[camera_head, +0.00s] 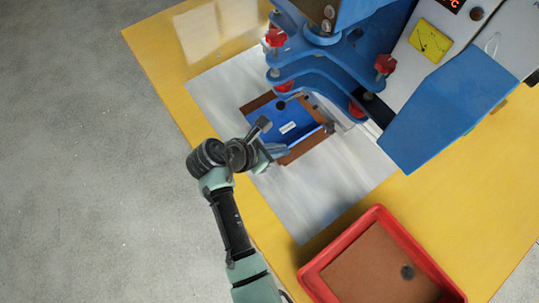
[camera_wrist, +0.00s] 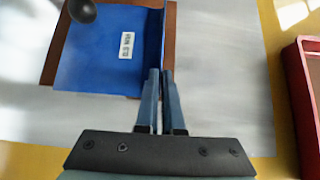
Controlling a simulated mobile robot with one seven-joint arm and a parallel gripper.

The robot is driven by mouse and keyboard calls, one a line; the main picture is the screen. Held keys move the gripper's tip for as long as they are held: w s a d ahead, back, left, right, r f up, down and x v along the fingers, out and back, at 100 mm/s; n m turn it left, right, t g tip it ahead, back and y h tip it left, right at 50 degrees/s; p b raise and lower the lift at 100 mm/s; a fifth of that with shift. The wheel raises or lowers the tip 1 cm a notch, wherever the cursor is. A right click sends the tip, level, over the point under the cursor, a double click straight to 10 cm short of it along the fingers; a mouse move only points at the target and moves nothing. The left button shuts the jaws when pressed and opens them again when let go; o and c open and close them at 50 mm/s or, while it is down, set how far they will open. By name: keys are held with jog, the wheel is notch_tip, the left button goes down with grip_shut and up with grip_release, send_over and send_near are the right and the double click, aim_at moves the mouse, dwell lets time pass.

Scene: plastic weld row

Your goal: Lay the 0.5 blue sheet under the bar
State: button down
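The blue sheet (camera_head: 290,126) with a small white label lies over a brown board (camera_head: 290,158) on the grey work surface, at the front of the blue press. In the wrist view the sheet (camera_wrist: 100,60) is flat with a darker raised strip along its right edge. My gripper (camera_head: 265,148) is at the sheet's near edge. In the wrist view its fingertips (camera_wrist: 160,72) are close together around the lower end of the raised strip. The label's text is too blurred to read surely. The bar is not clearly visible; the press head covers that area.
The blue press (camera_head: 330,60) with red knobs (camera_head: 276,38) overhangs the sheet's far side. A black knob (camera_wrist: 82,10) stands over the sheet's far left. A red tray (camera_head: 312,272) with a brown board (camera_head: 370,270) is at the front right. The grey surface right of the sheet is clear.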

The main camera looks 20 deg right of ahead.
aim_at(289, 146)
jog(key=d, duration=0.1)
jog(key=d+b, duration=0.1)
jog(key=w+d, duration=0.1)
jog(key=shift+d+f+b, duration=0.1)
jog(key=shift+f+b, duration=0.15)
jog(key=shift+b, duration=0.15)
jog(key=shift+f, duration=0.95)
jog(key=shift+a+p, duration=0.2)
jog(key=shift+p, duration=0.95)
dwell(1.0)
jog(key=c, duration=1)
grip_release()
jog(key=shift+o, duration=0.2)
jog(key=shift+r, duration=0.15)
